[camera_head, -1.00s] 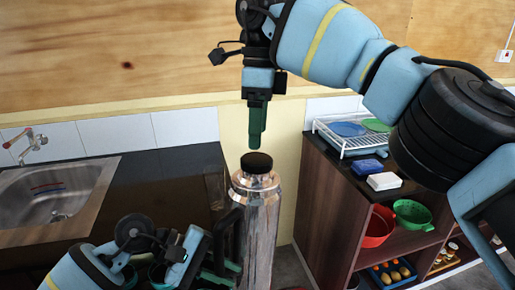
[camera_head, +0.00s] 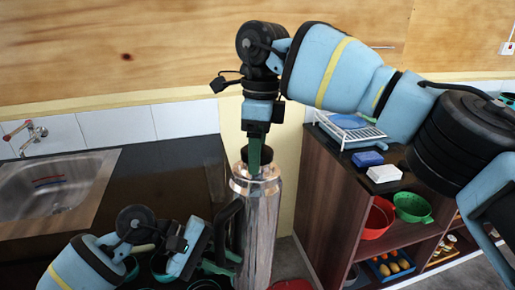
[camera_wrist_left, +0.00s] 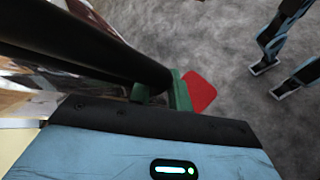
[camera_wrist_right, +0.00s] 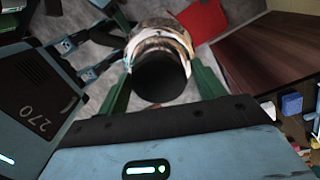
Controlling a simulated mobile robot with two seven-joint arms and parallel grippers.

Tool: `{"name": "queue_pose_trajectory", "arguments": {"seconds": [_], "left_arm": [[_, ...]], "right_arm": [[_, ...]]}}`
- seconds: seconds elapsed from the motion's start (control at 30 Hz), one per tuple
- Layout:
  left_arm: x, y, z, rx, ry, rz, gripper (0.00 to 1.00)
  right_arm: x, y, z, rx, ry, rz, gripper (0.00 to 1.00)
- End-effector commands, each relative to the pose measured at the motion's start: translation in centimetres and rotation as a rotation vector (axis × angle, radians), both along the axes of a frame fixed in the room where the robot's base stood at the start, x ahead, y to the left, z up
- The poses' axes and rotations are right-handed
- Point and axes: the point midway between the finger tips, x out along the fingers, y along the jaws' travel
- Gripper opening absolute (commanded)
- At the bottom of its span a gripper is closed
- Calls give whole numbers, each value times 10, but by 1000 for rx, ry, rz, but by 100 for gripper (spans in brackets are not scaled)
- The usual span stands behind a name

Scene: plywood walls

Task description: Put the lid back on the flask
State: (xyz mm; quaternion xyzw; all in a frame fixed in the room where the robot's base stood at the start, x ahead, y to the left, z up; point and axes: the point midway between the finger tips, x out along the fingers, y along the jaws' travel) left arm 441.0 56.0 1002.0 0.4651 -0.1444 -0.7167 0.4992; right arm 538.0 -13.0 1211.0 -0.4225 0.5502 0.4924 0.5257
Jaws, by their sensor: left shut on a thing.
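The flask (camera_head: 263,225) is a tall silver cylinder standing upright, with a black side handle (camera_wrist_left: 120,65). Its black lid (camera_wrist_right: 163,78) sits at the top of the neck; I cannot tell whether it is fully seated. My left gripper (camera_wrist_left: 165,92) is shut on the handle, low on the flask's left side. My right gripper (camera_wrist_right: 160,82) points down over the flask top. Its green fingers are open, one on each side of the lid. In the head view they partly hide the lid (camera_head: 268,155).
A dark counter with a sink (camera_head: 50,190) is on the left. On the right, a wooden cabinet (camera_head: 335,195) carries a dish rack (camera_head: 350,135), a blue block and a white block. Red and green colanders sit on its shelf. A red thing (camera_wrist_right: 195,20) lies on the floor.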

Motion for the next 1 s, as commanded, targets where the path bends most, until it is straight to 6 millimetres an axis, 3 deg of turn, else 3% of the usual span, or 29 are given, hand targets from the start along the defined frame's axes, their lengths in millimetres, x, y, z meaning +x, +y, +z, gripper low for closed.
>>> {"name": "queue_pose_trajectory", "arguments": {"seconds": [0.03, 0.3, 0.5, 0.53, 0.7, 1.0], "left_arm": [[1, -1, 5, -8, -10, 0, 0], [1, -1, 5, -7, -11, -1, 0], [1, -1, 5, -7, -11, -2, 0], [1, -1, 5, -7, -11, -2, 0], [1, -1, 5, -7, -11, -1, 0], [1, -1, 5, -8, -10, 0, 0]], "right_arm": [[0, 0, 1, 0, -2, 0, 61], [0, 0, 2, 0, -2, 0, 28], [0, 0, 2, -1, -3, -6, 28], [0, 0, 2, -1, -3, -6, 59], [0, 0, 2, -1, -2, -5, 81], [0, 0, 3, 0, -2, -5, 81]]}}
